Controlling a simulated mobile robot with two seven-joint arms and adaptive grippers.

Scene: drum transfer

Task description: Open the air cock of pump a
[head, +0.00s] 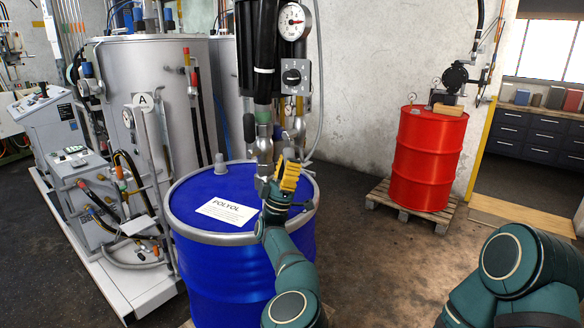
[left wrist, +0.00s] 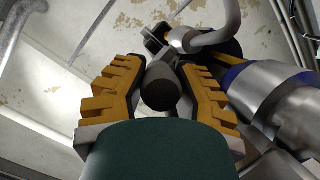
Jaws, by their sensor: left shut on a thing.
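Pump a (head: 264,60) is the black and metal pump standing upright in the blue drum (head: 215,270), which has a white POLYOL label. My left gripper (head: 288,177) is beside the pump's lower metal part, just above the drum lid. In the left wrist view its yellow, toothed fingers (left wrist: 160,92) are on both sides of a dark, round-ended handle, which I take to be the air cock (left wrist: 160,92). The gripper is shut on it. The cock is hidden by the gripper in the head view, and its turn position cannot be told. My right gripper is out of view.
A pressure gauge (head: 293,21) and a small control plate (head: 294,76) sit on the pump. A red drum (head: 428,160) with another pump stands on a pallet at right. A tank (head: 165,75) marked A and grey equipment stand left. Floor between the drums is clear.

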